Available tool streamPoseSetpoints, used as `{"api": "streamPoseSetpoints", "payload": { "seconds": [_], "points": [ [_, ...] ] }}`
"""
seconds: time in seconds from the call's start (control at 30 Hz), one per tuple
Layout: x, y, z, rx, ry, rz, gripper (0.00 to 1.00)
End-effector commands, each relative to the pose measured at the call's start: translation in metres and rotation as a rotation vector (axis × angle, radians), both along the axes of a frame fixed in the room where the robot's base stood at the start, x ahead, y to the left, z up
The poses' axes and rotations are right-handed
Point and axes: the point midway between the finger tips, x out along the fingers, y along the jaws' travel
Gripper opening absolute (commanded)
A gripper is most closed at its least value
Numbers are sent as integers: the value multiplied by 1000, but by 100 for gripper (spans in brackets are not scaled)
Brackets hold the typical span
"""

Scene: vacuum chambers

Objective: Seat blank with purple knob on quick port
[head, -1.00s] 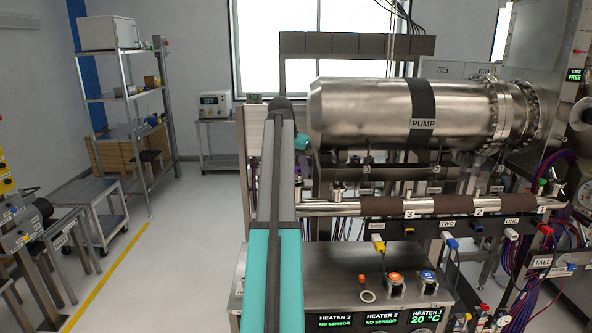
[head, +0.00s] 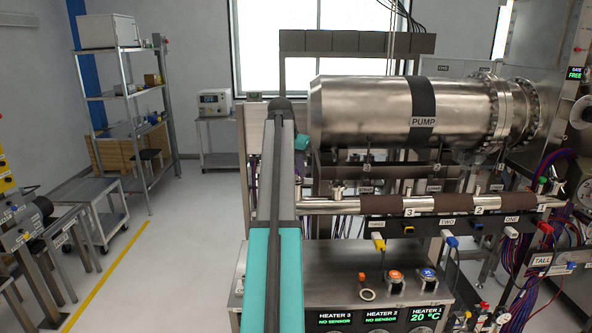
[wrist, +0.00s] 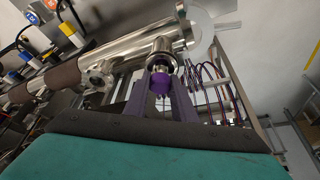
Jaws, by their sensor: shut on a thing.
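In the wrist view my gripper (wrist: 165,100) is shut on the purple knob (wrist: 160,83), which sits between its two long dark fingers. A round shiny metal part (wrist: 162,56) lies just beyond the knob, in line with it, against the side of a steel pipe (wrist: 131,51). The blank and the quick port overlap here, and I cannot tell whether they touch or where one ends. In the head view my own arm hides the gripper, the knob and the port.
Another short flanged stub (wrist: 100,75) is on the pipe, left of the knob. Brown heater sleeves (head: 380,204) wrap the pipe under the large pump (head: 400,110). Cables and wires (wrist: 222,85) hang close right of the gripper. The floor (head: 165,260) at left is clear.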

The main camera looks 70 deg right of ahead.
Motion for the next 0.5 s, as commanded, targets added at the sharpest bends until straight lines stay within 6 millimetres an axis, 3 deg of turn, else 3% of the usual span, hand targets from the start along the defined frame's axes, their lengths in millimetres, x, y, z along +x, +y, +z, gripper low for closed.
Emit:
{"api": "streamPoseSetpoints", "payload": {
  "seconds": [0.27, 0.3, 0.4, 0.5],
  "points": [
    [0, 0, -3, -1, 0, 0, 0],
    [0, 0, -3, -1, 0, 0, 27],
    [0, 0, -3, -1, 0, 0, 44],
    [0, 0, -3, 0, 0, 0, 46]
  ]
}}
